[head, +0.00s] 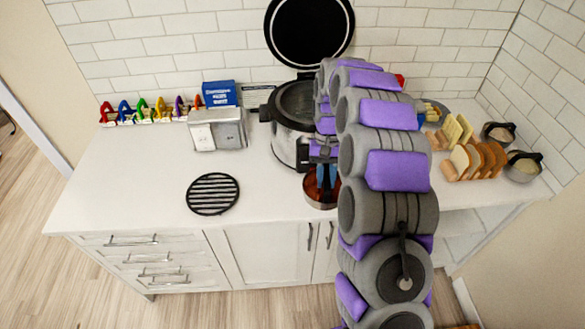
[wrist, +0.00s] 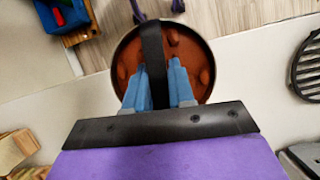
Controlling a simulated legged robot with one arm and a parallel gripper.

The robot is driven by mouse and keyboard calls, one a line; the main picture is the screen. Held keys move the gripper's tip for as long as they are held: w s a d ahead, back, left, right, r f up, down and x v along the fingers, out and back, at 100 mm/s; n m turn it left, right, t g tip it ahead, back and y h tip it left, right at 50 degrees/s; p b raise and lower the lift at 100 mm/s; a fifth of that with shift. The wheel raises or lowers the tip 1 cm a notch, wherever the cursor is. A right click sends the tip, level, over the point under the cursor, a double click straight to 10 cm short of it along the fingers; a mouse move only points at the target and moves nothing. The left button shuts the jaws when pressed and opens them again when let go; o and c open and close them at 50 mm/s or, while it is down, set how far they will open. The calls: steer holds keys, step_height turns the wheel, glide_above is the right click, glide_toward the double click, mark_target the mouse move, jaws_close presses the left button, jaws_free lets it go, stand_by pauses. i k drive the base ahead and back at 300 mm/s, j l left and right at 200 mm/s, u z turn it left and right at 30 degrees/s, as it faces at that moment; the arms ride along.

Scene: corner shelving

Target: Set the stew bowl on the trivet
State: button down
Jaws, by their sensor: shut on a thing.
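The stew bowl (head: 312,193) is round with reddish-brown stew in it. In the head view it is at the counter's front edge, partly hidden by my arm. In the wrist view the stew bowl (wrist: 201,58) has a dark strap-like handle (wrist: 152,60) across its top. My gripper (wrist: 157,84) has blue fingers and is shut on that handle. In the head view my gripper (head: 326,176) is just above the bowl. The trivet (head: 213,194) is a black round slatted rack lying flat and empty on the counter, left of the bowl. The trivet (wrist: 308,66) also shows at the wrist view's right edge.
An open-lidded cooker (head: 292,122) stands behind the bowl. A metal box (head: 217,130), a blue box (head: 220,94) and colored letters (head: 150,109) line the back wall. Bread slices (head: 473,158) and small pots (head: 522,167) are at right. The counter around the trivet is clear.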

mark_target(213, 192)
steer(key=i+j, duration=0.1)
steer(key=j, duration=0.35)
steer(key=i+j, duration=0.1)
steer(key=j, duration=0.35)
steer(key=i+j, duration=0.1)
steer(key=j, duration=0.35)
steer(key=i+j, duration=0.1)
steer(key=j, duration=0.35)
